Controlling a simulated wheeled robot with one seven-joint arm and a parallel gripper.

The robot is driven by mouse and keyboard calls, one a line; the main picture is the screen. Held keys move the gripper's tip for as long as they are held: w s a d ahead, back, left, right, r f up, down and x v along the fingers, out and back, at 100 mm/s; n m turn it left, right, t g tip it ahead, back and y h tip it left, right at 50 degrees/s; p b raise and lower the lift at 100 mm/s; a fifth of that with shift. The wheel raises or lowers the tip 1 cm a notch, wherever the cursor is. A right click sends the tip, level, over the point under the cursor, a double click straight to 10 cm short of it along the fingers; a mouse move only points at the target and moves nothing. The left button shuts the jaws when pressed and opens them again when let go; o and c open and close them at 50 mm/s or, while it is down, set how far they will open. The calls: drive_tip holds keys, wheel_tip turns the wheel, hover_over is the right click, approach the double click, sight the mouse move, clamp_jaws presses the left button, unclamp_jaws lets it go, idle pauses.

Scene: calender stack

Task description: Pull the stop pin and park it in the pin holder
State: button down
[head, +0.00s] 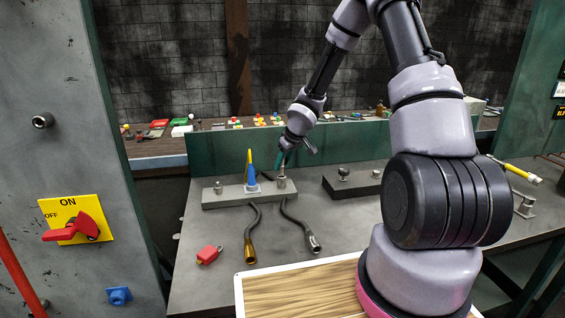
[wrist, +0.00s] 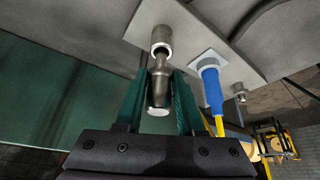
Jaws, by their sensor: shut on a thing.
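My gripper (wrist: 158,98) is shut on a grey metal pin (wrist: 159,82), with one green finger on each side of it. The pin's pale round end faces the wrist camera. Its narrow far end lines up with a round metal collar (wrist: 162,38) on a light grey block; I cannot tell how deep it sits there. In the head view my gripper (head: 281,160) is above the right end of this block (head: 230,199), and the pin (head: 282,171) stands upright over the collar (head: 281,184). No part is labelled as the pin holder.
A blue-and-yellow cone (head: 251,170) stands on the block beside the pin, with a small stub (head: 218,187) further left. Two hoses, one brass-ended (head: 250,247) and one steel-ended (head: 314,243), lie in front. A dark block (head: 350,188) with two fittings is to the right.

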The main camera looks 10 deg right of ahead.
drive_tip(key=shift+f, duration=1.25)
idle(2.8)
drive_tip(key=shift+r, duration=0.2)
idle(0.4)
drive_tip(key=shift+d, duration=0.1)
idle(0.3)
drive_tip(key=shift+f, duration=0.3)
idle(0.6)
drive_tip(key=shift+r, duration=0.2)
drive_tip(key=shift+c, duration=2.2)
unclamp_jaws()
